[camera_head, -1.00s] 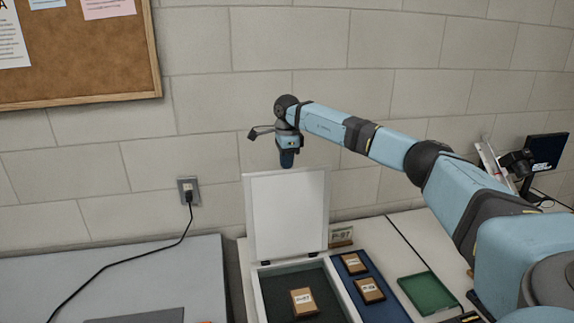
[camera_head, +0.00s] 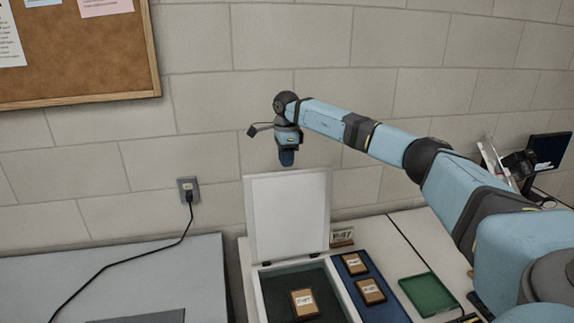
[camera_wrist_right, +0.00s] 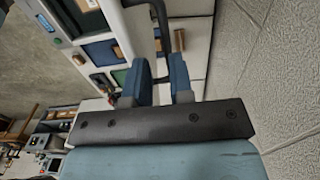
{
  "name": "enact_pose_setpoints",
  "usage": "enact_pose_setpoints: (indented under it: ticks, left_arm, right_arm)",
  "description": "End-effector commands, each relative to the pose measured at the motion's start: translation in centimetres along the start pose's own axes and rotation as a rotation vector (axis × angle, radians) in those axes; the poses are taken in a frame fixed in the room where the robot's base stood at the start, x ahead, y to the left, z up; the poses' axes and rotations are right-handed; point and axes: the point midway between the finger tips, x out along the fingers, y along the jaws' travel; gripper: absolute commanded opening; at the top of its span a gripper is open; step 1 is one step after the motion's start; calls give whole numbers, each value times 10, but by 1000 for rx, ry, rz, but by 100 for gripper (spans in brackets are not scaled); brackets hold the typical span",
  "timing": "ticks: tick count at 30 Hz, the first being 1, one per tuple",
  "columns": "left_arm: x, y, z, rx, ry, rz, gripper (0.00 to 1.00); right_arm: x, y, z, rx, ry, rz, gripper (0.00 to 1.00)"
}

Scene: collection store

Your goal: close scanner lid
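The scanner (camera_head: 257,293) stands on the counter with its white lid (camera_head: 288,215) raised upright at the back. A brown box with a white label (camera_head: 304,303) lies on its dark bed. My right gripper (camera_head: 287,160) points down, with its blue fingertips just above the lid's top edge in the head view; contact with the lid cannot be made out. In the right wrist view the two blue fingers (camera_wrist_right: 161,82) stand apart with a gap between them, and nothing is clearly held. My left gripper is not in view.
A blue tray (camera_head: 377,297) with two labelled brown boxes lies right of the scanner, beside a green tray (camera_head: 428,294). The block wall is close behind the lid. A grey table (camera_head: 150,275) is at left, with a cable (camera_head: 150,248).

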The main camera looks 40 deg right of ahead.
Motion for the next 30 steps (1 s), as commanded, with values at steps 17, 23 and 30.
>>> enact_pose_setpoints:
  ticks: [17,23,30]
  left_arm:
    - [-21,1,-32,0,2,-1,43]
    - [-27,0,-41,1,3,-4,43]
    - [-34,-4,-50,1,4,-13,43]
  right_arm:
    - [-49,-2,-1,3,-2,-5,21]
    - [-63,-3,-1,3,-3,-5,21]
    - [-80,-4,-1,3,-2,-5,21]
